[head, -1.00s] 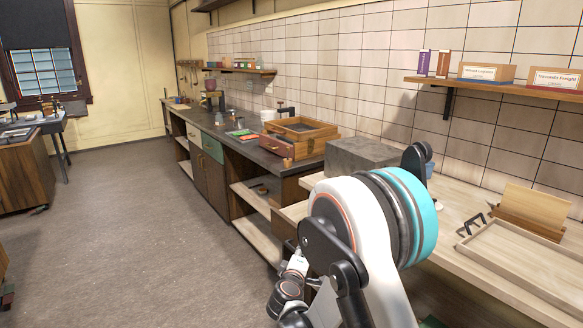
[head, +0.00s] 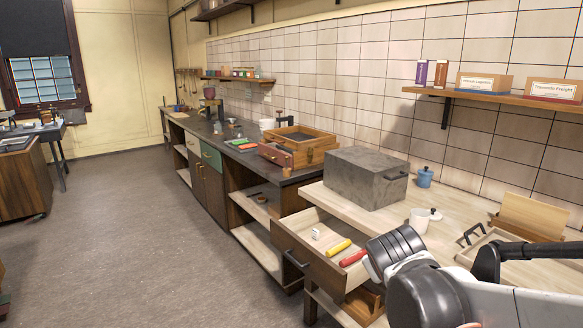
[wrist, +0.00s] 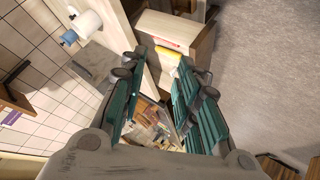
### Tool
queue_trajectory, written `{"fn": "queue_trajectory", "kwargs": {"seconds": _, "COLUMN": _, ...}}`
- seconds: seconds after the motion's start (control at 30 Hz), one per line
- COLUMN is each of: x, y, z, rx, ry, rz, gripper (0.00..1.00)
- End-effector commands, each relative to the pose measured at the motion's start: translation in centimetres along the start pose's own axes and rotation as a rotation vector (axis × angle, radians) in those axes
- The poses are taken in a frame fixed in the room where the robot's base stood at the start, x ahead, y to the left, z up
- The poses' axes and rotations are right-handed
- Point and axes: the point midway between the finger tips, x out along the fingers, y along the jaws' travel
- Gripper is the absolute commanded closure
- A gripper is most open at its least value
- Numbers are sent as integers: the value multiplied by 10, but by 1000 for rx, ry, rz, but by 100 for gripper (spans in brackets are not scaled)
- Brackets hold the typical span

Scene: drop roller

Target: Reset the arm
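My gripper (wrist: 163,65) shows in the wrist view with its two teal fingers apart and nothing between them. It points down over the workbench side, near an open drawer (wrist: 205,45). In the head view my arm reaches in from the lower right, in front of the pale workbench (head: 335,200); the fingers are not visible there. The open drawer (head: 297,255) holds a yellow-handled item (head: 338,247), a red-handled item (head: 354,257) and a small white item (head: 316,234).
A grey box (head: 365,178) with a handle stands on the workbench, beside a blue lidded jar (head: 424,177) and a white mug (head: 419,220). A wooden tray (head: 470,256) lies right. A wall shelf (head: 510,98) hangs above. The floor (head: 150,235) at left is clear.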

Motion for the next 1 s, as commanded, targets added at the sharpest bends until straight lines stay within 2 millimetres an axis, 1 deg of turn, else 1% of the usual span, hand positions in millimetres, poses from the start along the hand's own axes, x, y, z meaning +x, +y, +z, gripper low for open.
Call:
{"fn": "queue_trajectory", "kwargs": {"seconds": 0.03, "x": -13, "y": 2, "z": 13, "rx": 33, "ry": -13, "rz": -15, "gripper": 70}}
{"fn": "queue_trajectory", "kwargs": {"seconds": 0.1, "x": -28, "y": 1, "z": 28, "rx": 81, "ry": -30, "rz": -43, "gripper": 70}}
{"fn": "queue_trajectory", "kwargs": {"seconds": 0.3, "x": -70, "y": -10, "z": 74, "rx": 216, "ry": -76, "rz": -118, "gripper": 70}}
{"fn": "queue_trajectory", "kwargs": {"seconds": 0.5, "x": -104, "y": -30, "z": 118, "rx": 345, "ry": -119, "rz": -191, "gripper": 70}}
{"fn": "queue_trajectory", "kwargs": {"seconds": 0.6, "x": -116, "y": -39, "z": 135, "rx": 392, "ry": -134, "rz": -220, "gripper": 70}}
{"fn": "queue_trajectory", "kwargs": {"seconds": 0.7, "x": -123, "y": -46, "z": 145, "rx": 425, "ry": -144, "rz": -241, "gripper": 70}}
{"fn": "queue_trajectory", "kwargs": {"seconds": 0.8, "x": -127, "y": -50, "z": 151, "rx": 444, "ry": -151, "rz": -252, "gripper": 70}}
{"fn": "queue_trajectory", "kwargs": {"seconds": 1.0, "x": -128, "y": -51, "z": 152, "rx": 449, "ry": -152, "rz": -256, "gripper": 70}}
